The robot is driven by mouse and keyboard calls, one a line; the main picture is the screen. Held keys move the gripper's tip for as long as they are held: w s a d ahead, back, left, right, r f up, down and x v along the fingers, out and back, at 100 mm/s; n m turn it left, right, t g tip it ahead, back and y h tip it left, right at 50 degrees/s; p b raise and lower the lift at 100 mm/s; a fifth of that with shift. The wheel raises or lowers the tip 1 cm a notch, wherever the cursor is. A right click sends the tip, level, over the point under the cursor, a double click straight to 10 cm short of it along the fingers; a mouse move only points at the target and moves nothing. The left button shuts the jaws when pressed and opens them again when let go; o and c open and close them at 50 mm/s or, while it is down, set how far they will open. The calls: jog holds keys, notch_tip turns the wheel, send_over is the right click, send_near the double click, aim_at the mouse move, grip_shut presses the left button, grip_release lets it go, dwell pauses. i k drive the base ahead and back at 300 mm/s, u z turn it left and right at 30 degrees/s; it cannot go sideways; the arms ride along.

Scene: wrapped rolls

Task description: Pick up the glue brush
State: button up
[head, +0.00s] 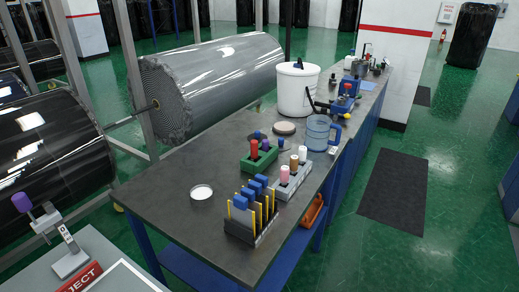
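I cannot pick out the glue brush with certainty. A short black handle-like piece (299,62) shows at the mouth of the white bucket (296,92) on the workbench (153,195). A dark rack (240,236) at the bench's near end holds several upright blue-and-yellow tools (241,202); their lower ends are hidden. A green block (259,160) and a grey block (290,182) hold upright pieces with coloured tops. My gripper is not in view.
A clear jug with a blue handle (318,132), a round tin (201,192) and a blue device (344,98) stand on the bench. Large wrapped rolls (215,80) lie left. A grey surface (95,262) with a purple-tipped stand is at lower left. Green floor is open right, around a dark mat (394,190).

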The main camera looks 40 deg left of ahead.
aim_at(254, 144)
jog(key=z, duration=0.05)
jog(key=i, duration=2.9)
jog(key=u, duration=2.3)
